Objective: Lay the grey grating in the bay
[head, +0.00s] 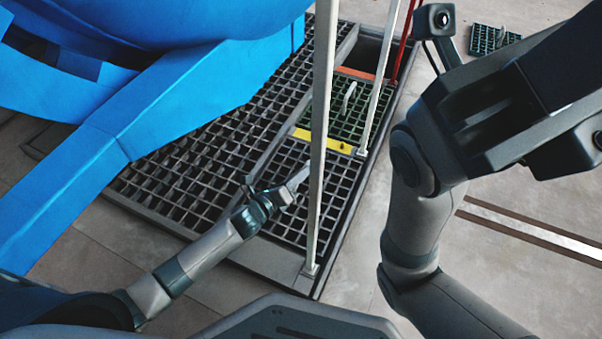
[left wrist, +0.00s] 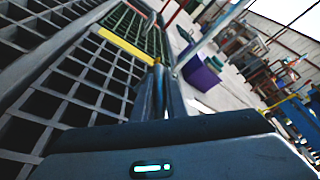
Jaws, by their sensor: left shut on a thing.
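The grey grating (head: 325,198) is in the near section of the framed floor pit, next to the yellow strip (head: 323,141). It looks about level with the frame; I cannot tell whether it rests fully in the bay. My left gripper (head: 283,196) is over it and shut on its pale upright handle (head: 299,178); the grip itself is small and partly hidden. In the left wrist view, the grating's bars (left wrist: 92,82) lie left of the dark fingers (left wrist: 154,95). My right arm fills the right of the head view; its fingertips do not show.
A green grating (head: 345,118) with a handle lies beyond the yellow strip. Past the orange strip (head: 355,74) is a dark open section (head: 366,54). Pale posts (head: 320,130) stand at the pit's edge. Blue machinery (head: 160,110) is on the left. Another grating (head: 490,39) lies on the floor.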

